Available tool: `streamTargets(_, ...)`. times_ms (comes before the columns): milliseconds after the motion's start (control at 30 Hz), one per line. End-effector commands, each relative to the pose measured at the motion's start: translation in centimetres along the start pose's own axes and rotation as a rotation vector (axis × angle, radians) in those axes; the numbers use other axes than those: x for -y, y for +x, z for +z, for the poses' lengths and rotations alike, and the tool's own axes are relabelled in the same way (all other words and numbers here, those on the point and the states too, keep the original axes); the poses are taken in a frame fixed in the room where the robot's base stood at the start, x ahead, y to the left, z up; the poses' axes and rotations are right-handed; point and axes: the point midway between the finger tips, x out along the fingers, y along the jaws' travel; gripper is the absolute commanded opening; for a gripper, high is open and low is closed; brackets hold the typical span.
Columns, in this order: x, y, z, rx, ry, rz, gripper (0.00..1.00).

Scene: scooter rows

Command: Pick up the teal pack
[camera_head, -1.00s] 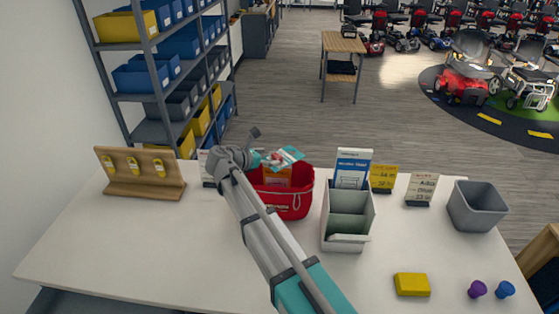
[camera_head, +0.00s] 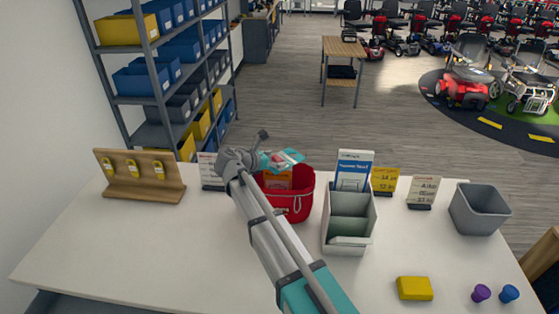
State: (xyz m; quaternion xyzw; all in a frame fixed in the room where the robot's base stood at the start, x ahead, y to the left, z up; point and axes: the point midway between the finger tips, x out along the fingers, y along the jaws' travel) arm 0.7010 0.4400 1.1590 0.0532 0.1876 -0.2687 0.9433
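The teal pack (camera_head: 286,157), teal with a white and red printed face, shows at the top of the red basket (camera_head: 297,207) on the white table. My gripper (camera_head: 267,160) is at the pack's left end, over the basket's back left part. My wrist and the pack cover most of its fingers, so I cannot tell whether they are closed on the pack. An orange pack (camera_head: 278,179) stands in the basket below the teal one. I cannot tell whether the teal pack touches the basket or the orange pack.
A grey-green divided holder (camera_head: 348,228) with a blue-white leaflet stands right of the basket. Sign cards and a grey bin (camera_head: 479,208) are farther right. A yellow block (camera_head: 414,288) and two knobs lie at front right. A wooden key rack (camera_head: 140,176) stands left. The table's left front is clear.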

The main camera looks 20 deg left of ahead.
Motion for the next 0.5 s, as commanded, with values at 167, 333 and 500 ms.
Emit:
streamTargets(167,0.02,0.02,0.01,0.000,0.000,0.000,0.48)
streamTargets(333,0.04,0.04,0.02,0.000,0.000,-0.001,0.20)
streamTargets(500,0.05,0.06,0.03,0.000,0.000,-0.001,0.20)
